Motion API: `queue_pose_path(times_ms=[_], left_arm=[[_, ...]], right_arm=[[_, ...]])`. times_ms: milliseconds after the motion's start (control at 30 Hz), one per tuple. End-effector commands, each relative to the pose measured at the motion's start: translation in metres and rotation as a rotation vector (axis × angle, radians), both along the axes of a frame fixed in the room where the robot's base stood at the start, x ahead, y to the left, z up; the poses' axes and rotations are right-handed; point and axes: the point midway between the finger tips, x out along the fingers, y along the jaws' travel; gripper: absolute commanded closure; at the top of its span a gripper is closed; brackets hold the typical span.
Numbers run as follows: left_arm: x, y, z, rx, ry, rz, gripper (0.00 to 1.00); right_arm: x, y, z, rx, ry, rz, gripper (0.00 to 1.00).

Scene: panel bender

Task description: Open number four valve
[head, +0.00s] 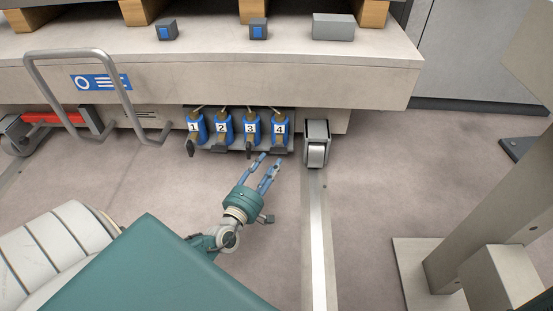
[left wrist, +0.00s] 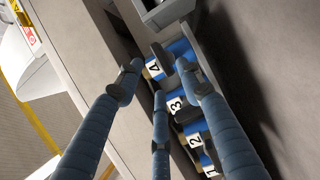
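The number four valve (head: 280,128) is a blue body with a white "4" label, at the right end of a row of valves under the machine's edge. Its dark handle (head: 278,150) appears turned crosswise at the lower end. My left gripper (head: 269,165) is open, its blue fingers spread and pointing at valve four from just below it. In the left wrist view, valve four (left wrist: 154,68) shows between the fingers, with part of it hidden behind them. The fingers hold nothing; I cannot tell whether a fingertip touches the handle. My right gripper is not in view.
Valves one (head: 195,128), two (head: 222,128) and three (head: 251,129) stand left of valve four. A metal rail handle (head: 80,55) is at the left. The floor (head: 375,180) to the right is clear.

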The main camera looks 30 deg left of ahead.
Motion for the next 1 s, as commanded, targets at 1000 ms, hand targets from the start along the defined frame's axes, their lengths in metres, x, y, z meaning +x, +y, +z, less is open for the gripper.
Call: queue_pose_path(times_ms=[1000], left_arm=[[0.059,0.007,-0.002,-0.006,0.004,-0.003,1.0]], right_arm=[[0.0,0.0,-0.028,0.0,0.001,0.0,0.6]])
